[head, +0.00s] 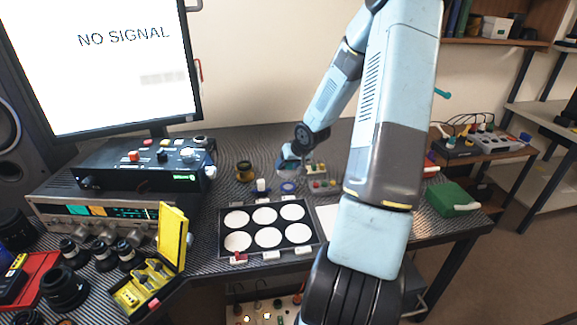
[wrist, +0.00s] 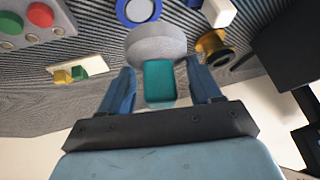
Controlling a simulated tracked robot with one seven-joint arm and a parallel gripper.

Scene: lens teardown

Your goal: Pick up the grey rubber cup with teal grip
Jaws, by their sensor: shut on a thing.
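The grey rubber cup (wrist: 157,44) shows at the top middle of the wrist view, with its teal grip (wrist: 160,82) pointing towards my gripper. My gripper (wrist: 160,74) is shut on the teal grip, one blue finger on each side. The cup's grey end lies beyond the fingertips. In the head view my gripper (head: 288,164) is over the back middle of the bench, and the grey cup (head: 290,174) shows only small beneath it. I cannot tell whether the cup touches the bench.
A blue ring (wrist: 139,10) and a brass-coloured spool (wrist: 214,46) are close to the cup. A button box (wrist: 38,22) is at the upper left of the wrist view. A tray of white discs (head: 226,246) is in front. A green box (head: 452,199) stands right.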

